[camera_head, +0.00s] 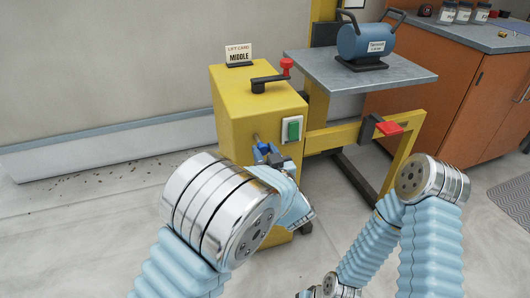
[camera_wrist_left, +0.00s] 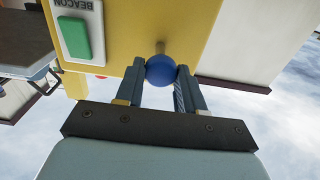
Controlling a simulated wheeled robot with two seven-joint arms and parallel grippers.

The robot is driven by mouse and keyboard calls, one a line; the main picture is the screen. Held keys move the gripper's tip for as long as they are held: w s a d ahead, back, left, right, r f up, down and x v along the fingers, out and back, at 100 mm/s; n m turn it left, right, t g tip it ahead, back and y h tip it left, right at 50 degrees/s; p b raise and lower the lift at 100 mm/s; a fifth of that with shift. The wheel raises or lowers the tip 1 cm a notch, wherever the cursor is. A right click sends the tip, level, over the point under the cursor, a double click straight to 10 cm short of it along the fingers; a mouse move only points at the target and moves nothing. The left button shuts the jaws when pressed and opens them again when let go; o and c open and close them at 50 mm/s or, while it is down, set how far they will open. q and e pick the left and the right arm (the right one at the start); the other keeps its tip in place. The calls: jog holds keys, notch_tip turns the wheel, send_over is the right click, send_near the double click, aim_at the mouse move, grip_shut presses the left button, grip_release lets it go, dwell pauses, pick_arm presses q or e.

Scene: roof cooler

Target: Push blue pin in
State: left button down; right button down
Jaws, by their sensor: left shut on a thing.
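The blue pin is a round blue knob (camera_wrist_left: 160,70) on a short metal rod that comes out of the yellow lift cabinet (camera_head: 235,110). In the left wrist view the knob sits between the two fingers of my left gripper (camera_wrist_left: 160,76), which is shut on it. In the head view my left gripper (camera_head: 266,152) is at the cabinet's front face, and the blue knob is hard to tell apart from the fingers there. The rod shows between the knob and the yellow face. My right arm (camera_head: 425,180) is at the lower right; its gripper does not show clearly.
A green button (camera_head: 294,130) is on the cabinet beside the pin. A black crank with a red knob (camera_head: 287,65) and a "MIDDLE" card (camera_head: 239,55) are on top. A grey lift platform (camera_head: 335,75) carries a blue tank (camera_head: 366,40). A red pedal-like part (camera_head: 388,128) is on the yellow frame.

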aim_at(261, 144)
pick_arm(q)
jog(key=shift+x, duration=1.95)
jog(key=c, duration=1.1)
grip_release()
jog(key=shift+r, duration=0.15)
jog(key=o, duration=0.4)
jog(key=b+v, duration=0.1)
jog(key=v, duration=1.2)
jog(key=shift+s+d, duration=0.1)
jog(key=shift+s, duration=0.25)
